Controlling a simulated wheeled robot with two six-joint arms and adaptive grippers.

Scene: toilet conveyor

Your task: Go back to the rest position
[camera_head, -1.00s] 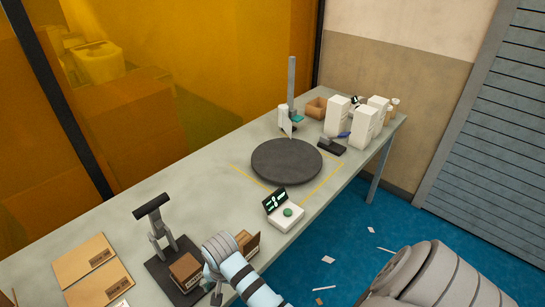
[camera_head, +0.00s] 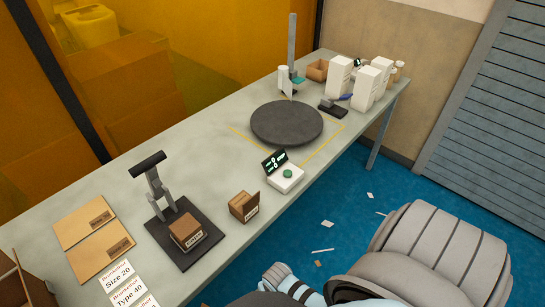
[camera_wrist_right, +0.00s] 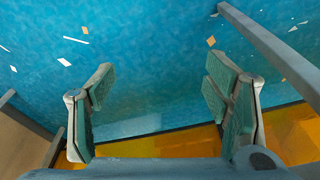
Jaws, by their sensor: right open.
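My right gripper (camera_wrist_right: 160,105) is open and empty in the right wrist view, with the blue floor behind its spread fingers. In the head view my right arm is folded at the bottom right, off the table's front edge, and its fingers are not visible there. My left gripper is in neither view. No object is held in the right gripper.
The long table (camera_head: 215,120) bears a round dark turntable (camera_head: 287,123), a scale with a green button (camera_head: 287,174), a press stand (camera_head: 160,195), small brown boxes (camera_head: 243,206), flat cardboard (camera_head: 84,221) and white boxes (camera_head: 370,85). The blue floor (camera_head: 345,205) has scraps on it.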

